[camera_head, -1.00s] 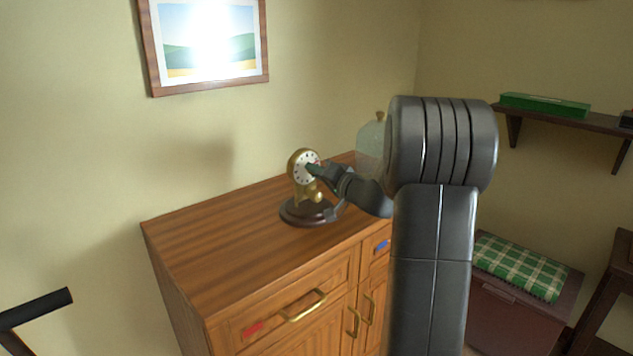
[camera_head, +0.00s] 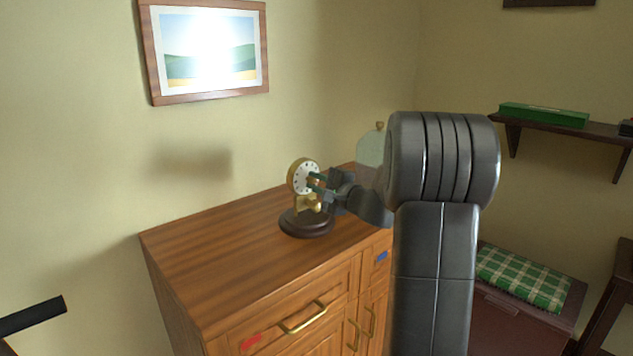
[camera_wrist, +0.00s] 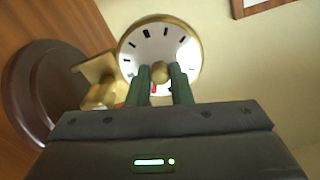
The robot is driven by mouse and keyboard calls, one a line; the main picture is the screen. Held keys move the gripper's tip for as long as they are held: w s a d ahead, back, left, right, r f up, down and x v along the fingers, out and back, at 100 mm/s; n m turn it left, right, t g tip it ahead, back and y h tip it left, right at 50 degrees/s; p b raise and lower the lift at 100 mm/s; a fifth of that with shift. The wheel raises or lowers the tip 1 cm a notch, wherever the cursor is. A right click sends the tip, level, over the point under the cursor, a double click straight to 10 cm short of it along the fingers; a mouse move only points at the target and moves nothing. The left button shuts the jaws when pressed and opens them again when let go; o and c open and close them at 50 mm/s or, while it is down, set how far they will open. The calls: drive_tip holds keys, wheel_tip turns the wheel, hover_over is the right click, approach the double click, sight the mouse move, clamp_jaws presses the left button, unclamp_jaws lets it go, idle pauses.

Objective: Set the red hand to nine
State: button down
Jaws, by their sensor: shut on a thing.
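A small brass clock (camera_head: 302,177) with a white face and black marks stands on a dark round base (camera_head: 306,222) on the wooden cabinet. In the wrist view the clock face (camera_wrist: 150,42) appears sideways, with its base (camera_wrist: 28,95) at the left. My gripper (camera_head: 316,182) reaches the face from the right; in the wrist view its green fingers (camera_wrist: 160,78) are closed around the brass knob (camera_wrist: 160,71) at the middle of the face. A bit of the red hand (camera_wrist: 154,88) shows between the fingers, towards the picture's bottom. The fingers hide the rest, so its exact reading is unclear.
The cabinet top (camera_head: 220,240) is clear to the left of the clock. A glass dome (camera_head: 371,150) stands behind my arm. A wall shelf (camera_head: 575,128) holds a green box (camera_head: 543,114). A chest with a checked cushion (camera_head: 522,277) stands at the right.

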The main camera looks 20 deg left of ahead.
drive_tip(key=m+p, duration=0.1)
drive_tip(key=m, duration=0.2)
drive_tip(key=shift+m, duration=0.4)
drive_tip(key=m+p, duration=0.2)
drive_tip(key=m, duration=0.1)
drive_tip(key=shift+m+p, duration=0.3)
drive_tip(key=m+p, duration=0.2)
drive_tip(key=m, duration=0.1)
drive_tip(key=shift+m+p, duration=0.3)
drive_tip(key=shift+m, duration=0.1)
drive_tip(key=m+p, duration=0.3)
drive_tip(key=shift+r+m, duration=0.1)
drive_tip(key=shift+m, duration=0.2)
drive_tip(key=m+p, duration=0.3)
drive_tip(key=shift+s+m, duration=0.1)
drive_tip(key=shift+m, duration=0.2)
drive_tip(key=m+p, duration=0.3)
drive_tip(key=shift+m, duration=0.3)
drive_tip(key=m+p, duration=0.3)
drive_tip(key=shift+m, duration=0.3)
drive_tip(key=shift+m+p, duration=1.6)
drive_tip(key=shift+m, duration=0.1)
drive_tip(key=shift+f, duration=0.2)
